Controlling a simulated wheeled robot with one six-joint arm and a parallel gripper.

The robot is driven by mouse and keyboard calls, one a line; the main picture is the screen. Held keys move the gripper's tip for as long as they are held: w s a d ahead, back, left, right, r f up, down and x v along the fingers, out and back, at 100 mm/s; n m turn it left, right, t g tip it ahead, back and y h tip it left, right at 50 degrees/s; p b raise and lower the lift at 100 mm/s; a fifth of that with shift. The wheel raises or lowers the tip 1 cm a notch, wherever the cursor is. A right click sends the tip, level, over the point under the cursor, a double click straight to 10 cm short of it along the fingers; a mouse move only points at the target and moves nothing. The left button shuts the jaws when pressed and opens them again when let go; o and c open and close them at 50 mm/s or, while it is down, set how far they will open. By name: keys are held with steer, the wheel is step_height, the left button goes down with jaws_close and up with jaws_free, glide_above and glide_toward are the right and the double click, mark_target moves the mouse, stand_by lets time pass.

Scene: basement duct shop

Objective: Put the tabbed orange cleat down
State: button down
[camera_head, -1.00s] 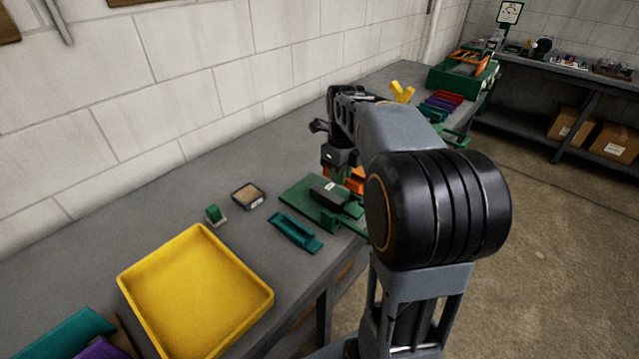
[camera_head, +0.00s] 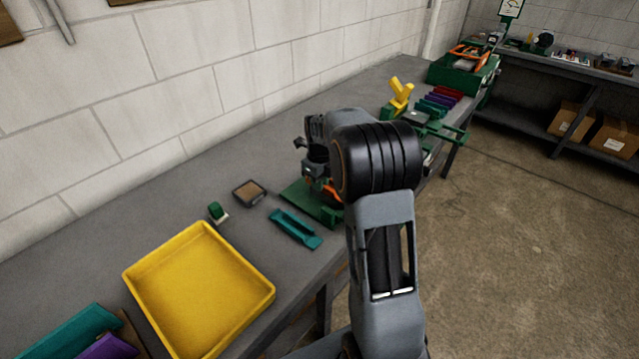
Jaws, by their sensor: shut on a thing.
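The orange cleat (camera_head: 333,192) shows in part at my gripper (camera_head: 318,183), low over the green plate. My gripper is shut on it. My own arm hides much of the cleat, so its tab and whether it touches the green plate cannot be told. The green plate (camera_head: 298,194) lies flat on the grey bench near its front edge, partly hidden by my gripper and arm.
A teal channel piece (camera_head: 295,229) lies left of the green plate. A yellow tray (camera_head: 200,290), a small dark box (camera_head: 249,192) and a small green block (camera_head: 217,211) sit further left. A yellow forked piece (camera_head: 401,93) and a green bin (camera_head: 462,75) stand towards the back.

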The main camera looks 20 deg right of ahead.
steer(key=shift+f, duration=0.35)
steer(key=shift+f, duration=0.15)
steer(key=c, duration=1.2)
jaws_free()
steer(key=shift+o, duration=0.2)
